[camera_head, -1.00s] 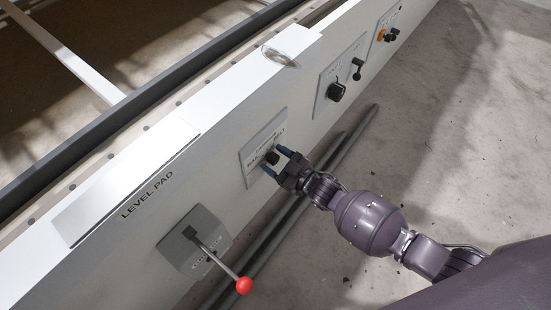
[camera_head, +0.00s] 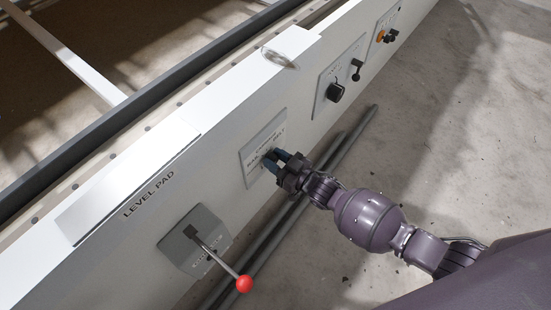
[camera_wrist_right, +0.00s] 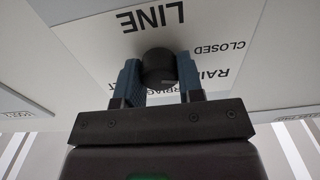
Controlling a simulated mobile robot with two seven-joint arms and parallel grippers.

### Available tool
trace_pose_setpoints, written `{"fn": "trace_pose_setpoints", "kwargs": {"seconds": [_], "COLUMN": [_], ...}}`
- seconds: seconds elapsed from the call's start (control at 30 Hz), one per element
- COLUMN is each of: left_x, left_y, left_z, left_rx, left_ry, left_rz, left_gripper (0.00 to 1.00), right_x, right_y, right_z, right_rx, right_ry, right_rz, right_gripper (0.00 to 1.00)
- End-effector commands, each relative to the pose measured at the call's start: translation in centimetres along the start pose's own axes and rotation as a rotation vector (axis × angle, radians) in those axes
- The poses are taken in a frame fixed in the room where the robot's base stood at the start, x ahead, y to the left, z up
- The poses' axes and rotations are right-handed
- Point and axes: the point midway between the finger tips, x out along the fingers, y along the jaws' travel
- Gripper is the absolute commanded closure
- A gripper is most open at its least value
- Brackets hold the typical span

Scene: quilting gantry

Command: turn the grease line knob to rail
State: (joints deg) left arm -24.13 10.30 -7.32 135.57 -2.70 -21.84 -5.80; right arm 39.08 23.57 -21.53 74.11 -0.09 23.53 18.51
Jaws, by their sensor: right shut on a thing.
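The grease line knob (camera_wrist_right: 158,68) is a round black knob on a pale label plate (camera_wrist_right: 95,35) in the right wrist view. The plate's lettering reads upside down there, with "LINE", "CLOSED" and "RAIL" legible. My right gripper (camera_wrist_right: 160,80) has its two blue fingers on either side of the knob, shut on it. In the head view the right gripper (camera_head: 278,160) is at the plate (camera_head: 262,141) on the white beam's side, and its fingers hide most of the knob. A small light mark shows on the knob's edge. My left gripper is not in view.
A lever with a red ball (camera_head: 243,284) sticks out from a grey plate to the left. A black knob (camera_head: 335,92) and a small black lever (camera_head: 356,70) are further along the beam. Dark pipes (camera_head: 345,155) run along the floor below. The floor at right is clear.

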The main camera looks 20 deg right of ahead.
Motion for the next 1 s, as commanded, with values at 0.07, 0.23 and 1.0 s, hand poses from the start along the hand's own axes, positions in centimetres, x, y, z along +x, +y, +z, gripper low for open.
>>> {"fn": "trace_pose_setpoints", "kwargs": {"seconds": [0.07,0.23,1.0], "left_x": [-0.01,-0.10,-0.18], "left_y": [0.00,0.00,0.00], "left_z": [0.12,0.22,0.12], "left_rx": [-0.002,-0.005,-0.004], "left_ry": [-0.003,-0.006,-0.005], "left_rz": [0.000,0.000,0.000], "left_gripper": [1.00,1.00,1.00], "right_x": [0.01,0.00,-0.07], "right_y": [0.09,0.11,0.16], "right_z": [-0.09,-0.04,0.13], "right_rx": [0.064,0.208,0.524], "right_ry": [0.000,0.001,-0.001], "right_rz": [0.000,-0.001,0.000], "right_gripper": [0.89,0.89,0.89]}}
